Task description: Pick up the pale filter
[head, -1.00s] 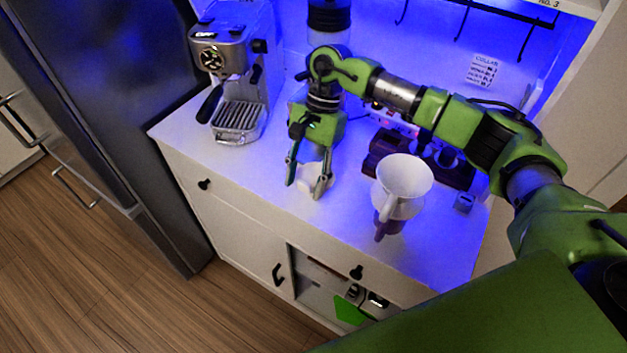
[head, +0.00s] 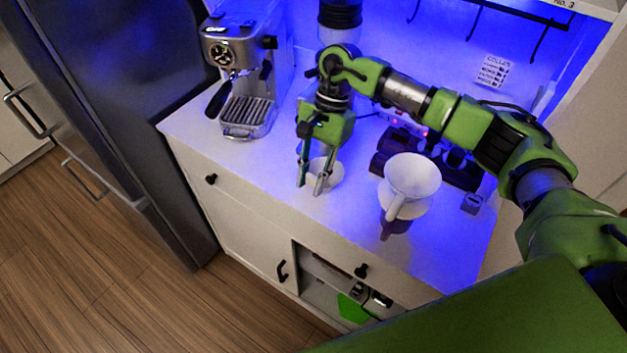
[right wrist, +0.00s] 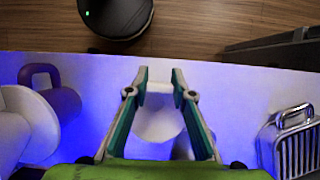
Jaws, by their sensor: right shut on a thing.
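The pale filter (head: 331,172) is a small white cone-like piece above the counter top. My right gripper (head: 310,188) points down at it with its two fingers close together, shut on it. In the right wrist view the filter (right wrist: 158,122) shows between the fingers of the gripper (right wrist: 160,76), with its upper edge close to the tips. The fingers hide part of it in the head view. I cannot tell whether it still touches the counter. My left gripper is not in view.
A white dripper (head: 412,178) sits on a dark-handled vessel (head: 394,226) to the right. An espresso machine (head: 246,108) stands at the left. A dark wooden stand (head: 462,177) is behind the dripper. The counter front (head: 270,205) is clear.

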